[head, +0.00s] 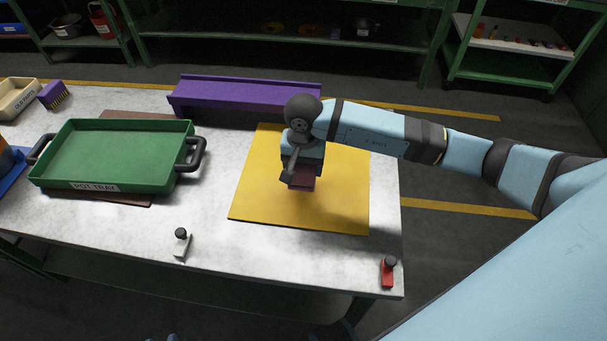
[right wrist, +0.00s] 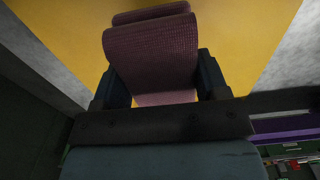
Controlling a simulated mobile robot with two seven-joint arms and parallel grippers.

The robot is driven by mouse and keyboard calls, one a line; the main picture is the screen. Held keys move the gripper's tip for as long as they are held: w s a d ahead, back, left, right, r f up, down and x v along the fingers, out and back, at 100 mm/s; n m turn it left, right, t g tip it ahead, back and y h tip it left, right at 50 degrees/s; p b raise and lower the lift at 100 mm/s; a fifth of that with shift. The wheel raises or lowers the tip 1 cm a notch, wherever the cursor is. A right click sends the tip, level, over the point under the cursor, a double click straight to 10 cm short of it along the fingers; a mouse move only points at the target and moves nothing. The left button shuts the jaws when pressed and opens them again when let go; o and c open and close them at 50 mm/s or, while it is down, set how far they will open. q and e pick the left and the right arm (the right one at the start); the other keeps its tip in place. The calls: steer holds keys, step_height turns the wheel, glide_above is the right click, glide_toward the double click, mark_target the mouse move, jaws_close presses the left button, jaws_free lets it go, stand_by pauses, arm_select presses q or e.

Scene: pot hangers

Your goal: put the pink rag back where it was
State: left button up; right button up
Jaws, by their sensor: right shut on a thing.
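The pink rag (head: 302,180) is a folded, dark pink textured cloth. It is held in my right gripper (head: 299,172) over the yellow mat (head: 258,200). In the right wrist view the rag (right wrist: 150,55) sits between the two fingers of my right gripper (right wrist: 155,80), which are shut on it. The yellow mat also fills the background there (right wrist: 235,30). I cannot tell whether the rag touches the mat.
A green pot tray (head: 115,150) with black handles stands at the left. A purple shelf-like piece (head: 245,92) lies behind the mat. A white clamp (head: 181,245) and a red clamp (head: 387,272) are at the front edge. A purple brush (head: 53,94) is far left.

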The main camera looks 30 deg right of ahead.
mark_target(304, 175)
steer(key=shift+f, duration=2)
steer(key=shift+f, duration=0.1)
steer(key=shift+f, duration=0.15)
steer(key=o, duration=1)
steer(key=shift+o, duration=0.2)
steer(key=shift+r, duration=0.2)
steer(key=shift+r, duration=0.25)
step_height(304, 175, up, 12)
steer(key=shift+f+b, duration=0.15)
steer(key=shift+b, duration=0.15)
